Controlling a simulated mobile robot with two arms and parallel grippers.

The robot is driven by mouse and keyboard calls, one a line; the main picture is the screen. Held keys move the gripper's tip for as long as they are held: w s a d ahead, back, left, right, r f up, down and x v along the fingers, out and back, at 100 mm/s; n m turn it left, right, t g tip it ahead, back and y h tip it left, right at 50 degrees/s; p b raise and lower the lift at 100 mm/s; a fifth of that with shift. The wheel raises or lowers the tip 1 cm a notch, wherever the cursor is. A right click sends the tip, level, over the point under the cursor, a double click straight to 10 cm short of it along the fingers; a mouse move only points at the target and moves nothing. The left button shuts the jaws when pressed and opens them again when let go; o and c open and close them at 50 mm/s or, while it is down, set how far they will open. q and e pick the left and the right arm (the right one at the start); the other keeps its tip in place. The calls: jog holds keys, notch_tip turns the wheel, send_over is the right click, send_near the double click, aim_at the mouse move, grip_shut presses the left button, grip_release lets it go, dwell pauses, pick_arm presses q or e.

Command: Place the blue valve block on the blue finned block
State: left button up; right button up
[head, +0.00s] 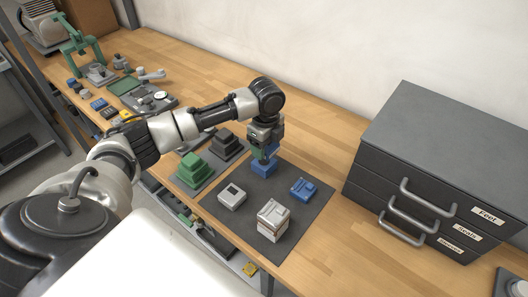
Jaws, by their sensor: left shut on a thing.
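My left gripper (265,153) points down over the back corner of the dark mat and is shut on a blue block (263,169), which I take for the blue valve block. The gripper covers the top of this block, and I cannot tell whether it touches the mat. Another blue block (303,189) with a raised top lies on the mat to its right. I cannot make out clear fins on either blue block. A green stepped finned block (194,168) and a dark finned block (228,145) stand to the left. My right gripper is not in view.
The dark mat (296,222) also bears a grey box (232,194) and a white-and-brown block (272,217). A dark drawer cabinet (440,160) with protruding handles stands at the right. Several small parts and a green frame (82,42) fill the bench's far left.

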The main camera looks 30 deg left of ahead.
pick_arm(q)
jog(key=shift+a+f, duration=0.2)
jog(key=shift+a, duration=0.05)
notch_tip(320, 180, down, 3)
jog(key=shift+s+f+p, duration=0.1)
jog(key=shift+p, duration=0.35)
jog(key=shift+f, duration=0.4)
jog(key=o, duration=1.1)
jog(key=shift+f, duration=0.1)
jog(key=shift+o, duration=0.2)
notch_tip(320, 180, up, 12)
jog(key=shift+r+b, duration=0.15)
jog(key=shift+b, duration=0.8)
